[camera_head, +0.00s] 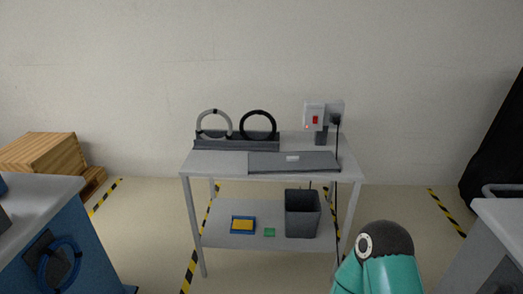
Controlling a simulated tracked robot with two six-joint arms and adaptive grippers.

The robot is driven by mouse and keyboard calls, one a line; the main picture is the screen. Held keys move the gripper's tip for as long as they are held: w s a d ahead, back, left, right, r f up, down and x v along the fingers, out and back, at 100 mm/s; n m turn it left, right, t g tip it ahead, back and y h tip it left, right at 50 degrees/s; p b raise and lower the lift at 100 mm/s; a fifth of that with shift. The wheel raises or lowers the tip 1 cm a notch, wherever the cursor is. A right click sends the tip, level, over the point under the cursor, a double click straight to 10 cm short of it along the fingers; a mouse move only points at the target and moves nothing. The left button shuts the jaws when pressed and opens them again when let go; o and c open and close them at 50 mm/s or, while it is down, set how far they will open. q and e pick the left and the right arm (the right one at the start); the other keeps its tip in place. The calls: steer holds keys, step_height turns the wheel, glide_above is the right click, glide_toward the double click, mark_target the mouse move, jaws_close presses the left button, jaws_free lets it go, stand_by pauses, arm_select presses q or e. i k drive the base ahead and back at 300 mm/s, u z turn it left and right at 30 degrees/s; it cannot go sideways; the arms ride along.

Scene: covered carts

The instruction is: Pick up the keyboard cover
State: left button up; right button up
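The keyboard cover (270,162) appears to be the flat dark grey panel lying on the front right of the grey cart's top (215,163). It has a small light handle or label (292,158) near its middle. Its front edge runs along the front edge of the cart top. A teal and dark grey arm link of mine shows at the bottom right, in front of the cart. Neither gripper is in view, and nothing touches the cover.
Behind the cover, a dark rack (235,144) holds a grey ring (201,122) and a black ring (258,111). A switch box (314,116) stands at the back right with a hanging cable. The lower shelf holds a bin (303,222). Blue cabinet (80,245) stands left.

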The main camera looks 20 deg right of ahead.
mark_target(302, 161)
steer(key=z, duration=0.15)
steer(key=i, duration=1.25)
steer(key=z, duration=1.1)
steer(key=i, duration=0.6)
steer(key=z, duration=0.4)
steer(key=k, duration=0.9)
steer(key=z, duration=0.2)
steer(key=i, duration=0.9)
steer(key=u, duration=0.1)
